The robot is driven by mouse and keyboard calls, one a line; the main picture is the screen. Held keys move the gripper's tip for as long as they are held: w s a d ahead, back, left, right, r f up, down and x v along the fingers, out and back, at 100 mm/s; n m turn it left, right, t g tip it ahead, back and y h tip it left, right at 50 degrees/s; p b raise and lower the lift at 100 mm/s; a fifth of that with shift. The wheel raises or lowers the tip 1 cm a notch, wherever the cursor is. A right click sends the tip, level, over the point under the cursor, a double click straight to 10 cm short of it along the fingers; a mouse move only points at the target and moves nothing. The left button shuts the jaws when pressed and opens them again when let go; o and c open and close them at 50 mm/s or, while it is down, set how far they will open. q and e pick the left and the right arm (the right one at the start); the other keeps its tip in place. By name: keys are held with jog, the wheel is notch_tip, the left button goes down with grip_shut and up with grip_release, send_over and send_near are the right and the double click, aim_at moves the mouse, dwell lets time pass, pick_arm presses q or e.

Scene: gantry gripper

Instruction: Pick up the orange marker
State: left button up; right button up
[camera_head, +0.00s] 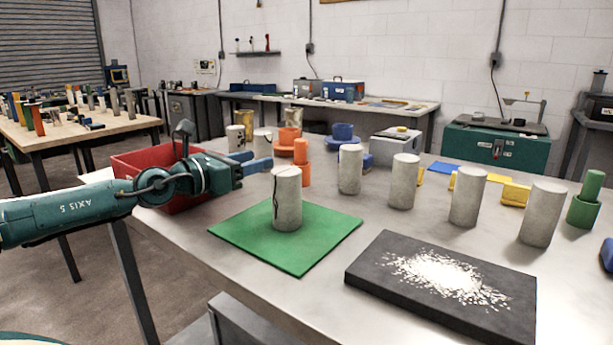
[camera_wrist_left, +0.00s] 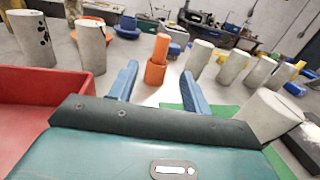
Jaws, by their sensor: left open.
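The orange marker (camera_head: 301,151) is a short upright cylinder standing in an orange cup-like holder (camera_head: 306,176) on the metal table, behind the green mat. In the left wrist view the marker (camera_wrist_left: 161,48) and its holder (camera_wrist_left: 154,74) show straight ahead, between the two blue fingers. My left gripper (camera_head: 256,161) is open and empty, left of the marker and apart from it, with its fingers pointing towards it. The left wrist view also shows the open gripper (camera_wrist_left: 159,71). My right gripper is not in view.
A cracked grey cylinder (camera_head: 287,198) stands on the green mat (camera_head: 240,235), close to my left gripper's right. A red bin (camera_head: 140,163) sits under my left wrist. Several grey cylinders stand right and behind. A dark slab (camera_head: 400,289) lies at front right.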

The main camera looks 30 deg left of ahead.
aim_at(296, 156)
pick_arm(q)
notch_tip(296, 156, down, 2)
jog(key=shift+f+b, duration=0.1)
jog(key=shift+b, duration=0.5)
jog(key=shift+w+d+r+p, duration=0.1)
jog(key=shift+w+r+p, duration=0.1)
jog(key=shift+w+p, duration=0.35)
jog(key=p+x, duration=0.4)
jog(key=x, duration=0.2)
jog(key=shift+w+d+f, duration=0.1)
jog(key=shift+d, duration=0.05)
jog(key=shift+w+d, duration=0.1)
jog(key=shift+w, duration=0.35)
jog(key=p+x, duration=0.1)
jog(key=x, duration=0.3)
jog(key=shift+w+d, duration=0.15)
jog(key=shift+d, duration=0.1)
jog(key=shift+w, duration=0.3)
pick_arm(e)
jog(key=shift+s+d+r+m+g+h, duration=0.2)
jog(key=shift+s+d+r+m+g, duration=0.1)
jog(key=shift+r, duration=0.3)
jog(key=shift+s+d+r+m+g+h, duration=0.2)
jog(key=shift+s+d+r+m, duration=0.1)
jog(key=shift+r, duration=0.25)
